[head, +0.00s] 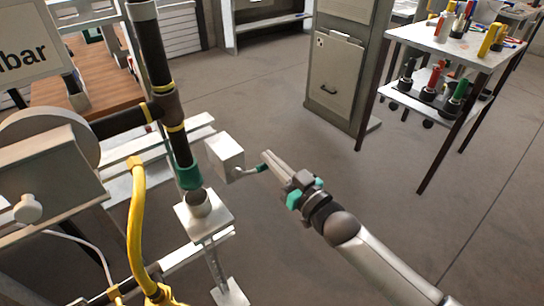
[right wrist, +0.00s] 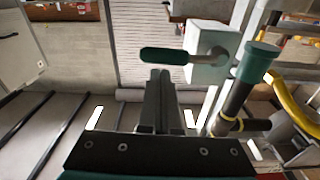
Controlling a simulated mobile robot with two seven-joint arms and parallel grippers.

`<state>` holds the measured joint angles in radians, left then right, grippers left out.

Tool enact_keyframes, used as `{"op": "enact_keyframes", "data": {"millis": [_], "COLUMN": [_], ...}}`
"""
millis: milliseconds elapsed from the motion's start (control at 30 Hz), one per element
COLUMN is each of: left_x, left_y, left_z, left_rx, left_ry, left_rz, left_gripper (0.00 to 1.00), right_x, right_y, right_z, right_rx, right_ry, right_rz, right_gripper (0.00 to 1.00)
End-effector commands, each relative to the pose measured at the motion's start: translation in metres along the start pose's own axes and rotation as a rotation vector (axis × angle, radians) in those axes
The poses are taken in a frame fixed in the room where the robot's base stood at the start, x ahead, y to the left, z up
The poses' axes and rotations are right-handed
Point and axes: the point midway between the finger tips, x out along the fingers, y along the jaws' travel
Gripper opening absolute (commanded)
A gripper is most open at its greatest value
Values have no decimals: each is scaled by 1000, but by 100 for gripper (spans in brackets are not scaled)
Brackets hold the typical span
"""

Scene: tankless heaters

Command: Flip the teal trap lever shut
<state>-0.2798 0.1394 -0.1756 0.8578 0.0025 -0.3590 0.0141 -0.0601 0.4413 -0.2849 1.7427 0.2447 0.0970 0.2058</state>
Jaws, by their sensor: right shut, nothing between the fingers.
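The teal lever (head: 254,169) sticks out sideways from a white box (head: 225,153) beside a dark pipe. In the right wrist view the lever (right wrist: 164,56) lies flat across the picture, joined by a short grey arm to the white box (right wrist: 206,50). My right gripper (head: 270,162) is shut and empty, with its fingertips at the lever's free end. In the right wrist view the fingertips (right wrist: 160,76) sit just below the lever; I cannot tell whether they touch it. My left gripper is not in view.
The dark pipe (head: 158,60) with yellow rings ends in a teal collar (head: 188,177) above a white cup-like fitting (head: 199,202). A yellow hose (head: 136,220) runs at the left. A shelf table (head: 440,42) and a grey cabinet (head: 337,75) stand behind.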

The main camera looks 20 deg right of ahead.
Motion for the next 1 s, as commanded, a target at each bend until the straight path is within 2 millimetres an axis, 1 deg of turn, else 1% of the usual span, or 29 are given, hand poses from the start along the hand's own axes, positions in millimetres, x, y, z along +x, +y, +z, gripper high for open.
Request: {"op": "enact_keyframes", "data": {"millis": [167, 667, 1000], "left_x": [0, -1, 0], "left_y": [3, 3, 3], "left_z": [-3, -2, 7], "left_rx": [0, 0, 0], "left_ry": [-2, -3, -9], "left_rz": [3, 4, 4], "left_gripper": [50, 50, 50], "right_x": [-2, -2, -2], "right_y": [0, 0, 1], "right_z": [5, 6, 10], "right_rx": [0, 17, 77], "right_ry": [0, -1, 0], "right_rz": [0, 1, 6], "right_gripper": [0, 0, 0]}}
